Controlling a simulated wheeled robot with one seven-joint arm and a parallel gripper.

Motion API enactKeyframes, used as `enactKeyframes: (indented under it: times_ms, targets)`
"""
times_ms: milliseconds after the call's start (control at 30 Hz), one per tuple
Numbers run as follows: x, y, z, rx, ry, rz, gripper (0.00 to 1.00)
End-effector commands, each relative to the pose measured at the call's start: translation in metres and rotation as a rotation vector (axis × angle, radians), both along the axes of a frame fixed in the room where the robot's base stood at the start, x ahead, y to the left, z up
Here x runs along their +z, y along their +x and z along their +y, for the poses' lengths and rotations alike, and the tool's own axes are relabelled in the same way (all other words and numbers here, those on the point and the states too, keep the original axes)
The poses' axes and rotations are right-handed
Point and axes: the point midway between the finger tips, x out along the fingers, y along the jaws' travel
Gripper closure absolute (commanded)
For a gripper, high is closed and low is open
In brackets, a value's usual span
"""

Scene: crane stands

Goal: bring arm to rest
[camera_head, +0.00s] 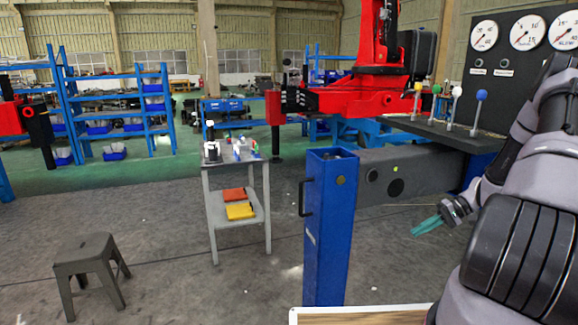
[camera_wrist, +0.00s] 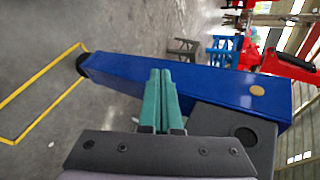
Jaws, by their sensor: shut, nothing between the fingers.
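My arm comes in from the right edge in the head view. My gripper (camera_head: 428,225) has teal fingers that point left, just right of the blue post and below the dark grey beam. In the wrist view my gripper (camera_wrist: 160,80) shows its two teal fingers side by side, closed together and empty. The blue post (camera_wrist: 190,85) lies across the picture behind the fingertips. I cannot tell exactly how far the fingertips are from the post.
The blue post (camera_head: 330,230) carries a dark grey beam (camera_head: 415,172). Levers with coloured knobs (camera_head: 482,95) stand below a gauge panel (camera_head: 508,70). A small table (camera_head: 212,195), a stool (camera_head: 85,255) and a red crane (camera_head: 370,80) stand around. Left floor is largely clear.

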Motion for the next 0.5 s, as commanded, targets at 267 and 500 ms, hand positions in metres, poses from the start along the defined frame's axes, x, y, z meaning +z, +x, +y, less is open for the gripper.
enactKeyframes:
  times_ms: [267,500]
  targets:
    - [0.115,0.002,0.029,0.05,-0.287,0.03,1.0]
    - [0.205,-0.016,0.063,0.02,-0.502,-0.001,1.0]
